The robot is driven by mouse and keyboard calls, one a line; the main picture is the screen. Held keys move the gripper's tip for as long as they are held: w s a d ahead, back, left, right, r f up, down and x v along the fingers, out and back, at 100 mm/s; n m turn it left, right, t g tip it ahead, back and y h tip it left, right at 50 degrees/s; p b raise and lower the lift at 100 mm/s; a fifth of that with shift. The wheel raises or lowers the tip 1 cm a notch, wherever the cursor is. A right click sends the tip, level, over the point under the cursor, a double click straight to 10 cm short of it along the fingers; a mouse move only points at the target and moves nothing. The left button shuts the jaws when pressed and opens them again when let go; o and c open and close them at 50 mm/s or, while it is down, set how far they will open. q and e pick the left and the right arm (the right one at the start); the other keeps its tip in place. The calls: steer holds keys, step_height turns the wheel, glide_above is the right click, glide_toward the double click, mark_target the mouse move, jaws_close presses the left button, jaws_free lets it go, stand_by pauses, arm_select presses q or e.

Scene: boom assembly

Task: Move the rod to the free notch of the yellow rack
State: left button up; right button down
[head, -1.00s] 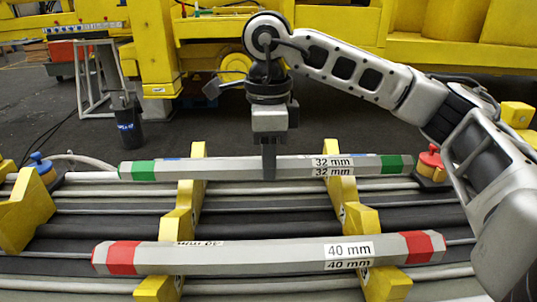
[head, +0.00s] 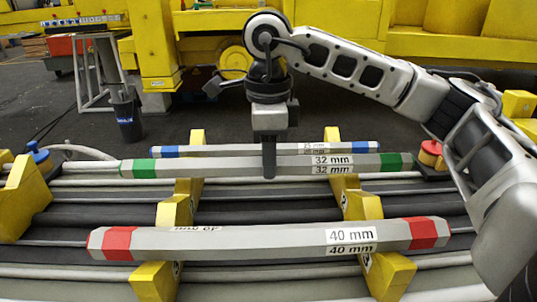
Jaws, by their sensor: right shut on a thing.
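The grey rod with green bands, labelled 32 mm (head: 220,167), lies across the picture. My right gripper (head: 269,172) is shut on it near its middle, from above. The yellow rack shows as two stepped supports, left (head: 176,211) and right (head: 362,206). The held rod passes in front of their upper parts; I cannot tell whether it touches them. A red-banded 40 mm rod (head: 270,239) rests across the near part of the rack. A thinner blue-banded rod (head: 230,151) lies at the far part, just behind the held rod. A bare stretch of rack shows between the green-banded and red-banded rods. My left gripper is out of view.
A yellow block (head: 22,198) stands at the left, near a blue knob (head: 38,155). A red knob (head: 431,152) stands beyond the held rod's right end. Long grey and dark bars run under the rack. A dark bucket (head: 127,117) stands on the floor behind.

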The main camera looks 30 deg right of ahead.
stand_by(0.6)
steer(key=shift+f+b, duration=0.7)
steer(key=shift+f, duration=0.05)
steer(key=shift+f+b, duration=0.7)
steer(key=shift+f, duration=0.15)
steer(key=c, duration=1)
jaws_free()
steer(key=shift+a, duration=0.1)
steer(key=shift+f, duration=0.1)
